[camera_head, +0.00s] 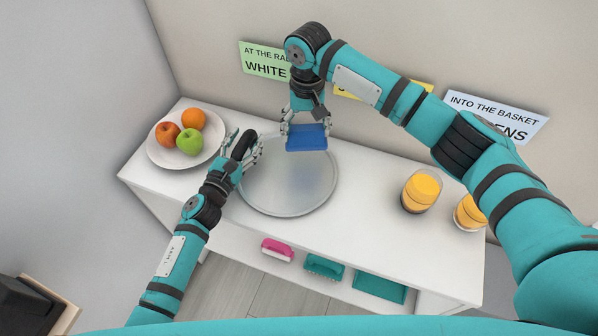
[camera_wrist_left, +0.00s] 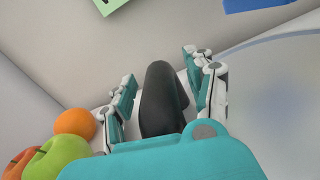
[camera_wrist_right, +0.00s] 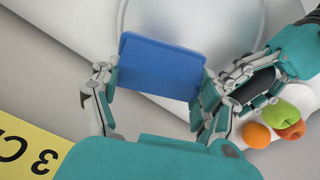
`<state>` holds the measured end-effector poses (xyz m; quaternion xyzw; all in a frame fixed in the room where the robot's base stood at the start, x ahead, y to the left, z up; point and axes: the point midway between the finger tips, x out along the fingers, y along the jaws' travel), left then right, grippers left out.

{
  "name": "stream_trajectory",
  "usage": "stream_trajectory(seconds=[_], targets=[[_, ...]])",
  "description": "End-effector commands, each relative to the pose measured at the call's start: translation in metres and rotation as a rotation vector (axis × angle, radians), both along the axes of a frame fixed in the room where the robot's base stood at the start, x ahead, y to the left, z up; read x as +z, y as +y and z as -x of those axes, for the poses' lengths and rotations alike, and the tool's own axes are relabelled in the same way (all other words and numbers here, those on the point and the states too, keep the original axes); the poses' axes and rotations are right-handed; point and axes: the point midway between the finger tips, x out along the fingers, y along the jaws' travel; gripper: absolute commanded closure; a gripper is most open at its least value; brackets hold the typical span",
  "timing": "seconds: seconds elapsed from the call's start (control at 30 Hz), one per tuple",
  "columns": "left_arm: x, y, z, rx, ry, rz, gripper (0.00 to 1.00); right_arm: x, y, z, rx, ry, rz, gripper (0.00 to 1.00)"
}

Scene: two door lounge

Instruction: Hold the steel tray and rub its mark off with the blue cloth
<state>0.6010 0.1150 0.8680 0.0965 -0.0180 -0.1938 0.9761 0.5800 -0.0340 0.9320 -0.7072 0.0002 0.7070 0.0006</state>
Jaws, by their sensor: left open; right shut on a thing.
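The round steel tray (camera_head: 275,198) lies on the white bench. A faint bluish patch shows on it; I cannot tell whether it is the mark or a reflection. A thick black handle (camera_wrist_left: 160,98) is at the tray's left edge. My left gripper (camera_head: 244,146) is open, with its fingers on either side of that handle, as the left wrist view (camera_wrist_left: 158,90) shows. My right gripper (camera_head: 305,127) is shut on the blue cloth (camera_head: 307,140), a flat block-like pad that also shows in the right wrist view (camera_wrist_right: 160,68). The cloth is over the tray's far edge; contact is unclear.
A plate (camera_head: 158,155) with several fruits stands left of my left gripper. Two glasses with orange contents (camera_head: 421,190) stand on the right. Signs hang on the wall behind. A pink brush (camera_head: 278,250) and teal items (camera_head: 380,287) lie on the lower shelf.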

Motion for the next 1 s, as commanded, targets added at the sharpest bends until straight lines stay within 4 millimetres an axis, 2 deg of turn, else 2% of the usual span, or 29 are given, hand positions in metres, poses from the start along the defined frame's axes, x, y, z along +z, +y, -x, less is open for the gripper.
stream_trajectory(seconds=[0.13,0.23,0.5,0.7,1.0], targets=[[0.001,0.002,0.005,0.0,-0.001,0.0,0.45,0.0,0.0,0.0,0.0,0.0,0.0,0.5],[0.0,0.007,0.017,0.0,0.0,-0.001,0.45,0.0,0.0,0.0,0.0,0.0,0.0,0.5],[-0.001,0.029,0.07,0.001,0.003,-0.001,0.45,0.0,0.0,0.0,0.0,0.0,0.0,0.5],[-0.001,0.041,0.1,0.0,0.003,0.001,0.45,0.0,0.0,0.0,0.0,0.0,0.0,0.5],[0.0,0.046,0.111,0.0,0.0,-0.001,0.45,0.0,0.0,0.0,0.0,0.0,0.0,0.5]])
